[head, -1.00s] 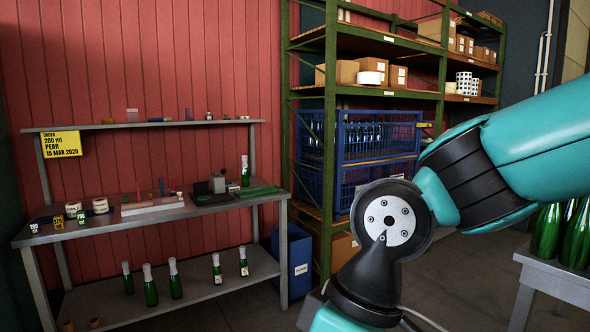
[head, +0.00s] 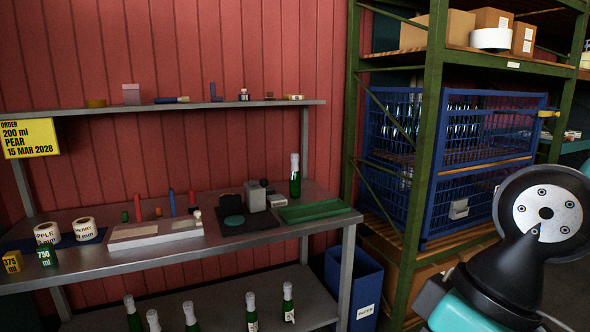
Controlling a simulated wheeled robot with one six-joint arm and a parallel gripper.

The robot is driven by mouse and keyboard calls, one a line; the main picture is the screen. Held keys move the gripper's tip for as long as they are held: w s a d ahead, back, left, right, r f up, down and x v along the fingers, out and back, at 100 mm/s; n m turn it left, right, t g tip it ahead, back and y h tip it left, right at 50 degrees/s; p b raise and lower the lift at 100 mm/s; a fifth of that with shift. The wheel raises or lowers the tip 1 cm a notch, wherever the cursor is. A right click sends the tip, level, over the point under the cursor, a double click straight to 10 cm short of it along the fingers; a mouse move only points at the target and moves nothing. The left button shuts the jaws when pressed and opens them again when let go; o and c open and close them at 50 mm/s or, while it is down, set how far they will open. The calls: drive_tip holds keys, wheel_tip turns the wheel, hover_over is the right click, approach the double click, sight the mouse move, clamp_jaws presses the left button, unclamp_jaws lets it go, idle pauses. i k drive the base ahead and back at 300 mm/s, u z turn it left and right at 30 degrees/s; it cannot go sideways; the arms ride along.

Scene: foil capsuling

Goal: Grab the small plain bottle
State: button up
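Several green bottles with pale foil tops stand upright on the bench's lower shelf (head: 225,297). Three at the left show no label: one further back (head: 134,322), which looked the smallest of them in the earlier view, and two in front of it (head: 153,321) (head: 191,320). Their lower parts are cut off by the picture's bottom edge. Two bottles to the right (head: 252,318) (head: 288,305) carry pale labels. Another green bottle (head: 295,183) stands on the bench top. My gripper is out of view; only a link of my arm shows at the lower right.
The bench top (head: 130,262) holds label rolls (head: 86,229), a white block (head: 155,235), a small grey device (head: 255,196) and a green tray (head: 314,210). A blue bin (head: 352,285) stands beside the bench. A green rack (head: 430,140) with blue crates (head: 495,130) stands at the right.

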sight(294, 178)
drive_tip(key=z, duration=0.1)
drive_tip(key=i, duration=1.9)
drive_tip(key=u, duration=0.35)
drive_tip(key=i, duration=0.65)
drive_tip(key=u, duration=0.35)
